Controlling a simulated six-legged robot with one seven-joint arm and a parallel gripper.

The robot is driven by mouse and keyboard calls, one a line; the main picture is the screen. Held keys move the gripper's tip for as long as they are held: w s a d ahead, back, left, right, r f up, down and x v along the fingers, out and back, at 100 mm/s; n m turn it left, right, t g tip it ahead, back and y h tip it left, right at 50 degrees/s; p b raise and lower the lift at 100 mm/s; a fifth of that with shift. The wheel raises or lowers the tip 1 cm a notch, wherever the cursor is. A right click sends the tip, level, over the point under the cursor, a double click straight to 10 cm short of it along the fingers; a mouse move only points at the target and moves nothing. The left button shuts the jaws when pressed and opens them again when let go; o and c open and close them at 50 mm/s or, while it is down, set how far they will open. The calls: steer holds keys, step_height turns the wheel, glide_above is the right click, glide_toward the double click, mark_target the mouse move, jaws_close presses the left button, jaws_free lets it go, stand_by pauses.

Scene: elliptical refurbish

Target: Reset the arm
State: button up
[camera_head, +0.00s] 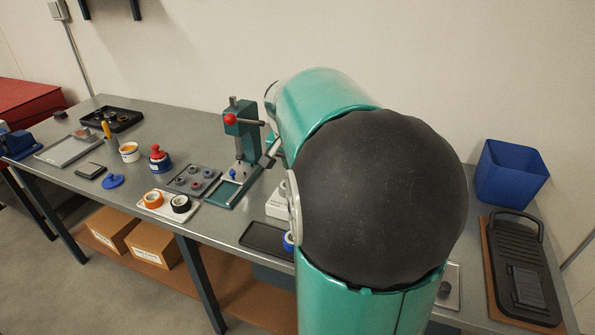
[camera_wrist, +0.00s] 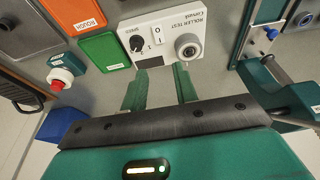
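My arm (camera_head: 330,110), teal with a large dark joint, fills the middle and right of the head view. It hides my gripper there and part of the bench behind it. In the wrist view my gripper (camera_wrist: 160,70) shows two green fingers spread apart with nothing between them. The fingertips point toward a white roller test box (camera_wrist: 170,38) with a black knob and a round grey roller. I cannot tell the exact gap between the fingertips and the box.
The grey bench (camera_head: 180,130) holds a teal press (camera_head: 241,135) with a red knob, several trays, tape rolls and jars. An orange ROUGH bin (camera_wrist: 78,14) and red button (camera_wrist: 60,80) lie near my gripper.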

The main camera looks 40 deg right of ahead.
stand_by(0.4)
steer(key=s+a+r+n+t, duration=0.25)
steer(key=a+n, duration=0.25)
steer(key=a, duration=1)
steer(key=s+a+n+t+y, duration=0.1)
steer(key=s+a+n+y, duration=0.2)
steer(key=s+a+n, duration=0.5)
steer(key=s+a, duration=0.1)
steer(key=a, duration=0.6)
steer(key=shift+s+a+f+t, duration=0.15)
steer(key=shift+f+t, duration=0.2)
steer(key=shift+f, duration=0.05)
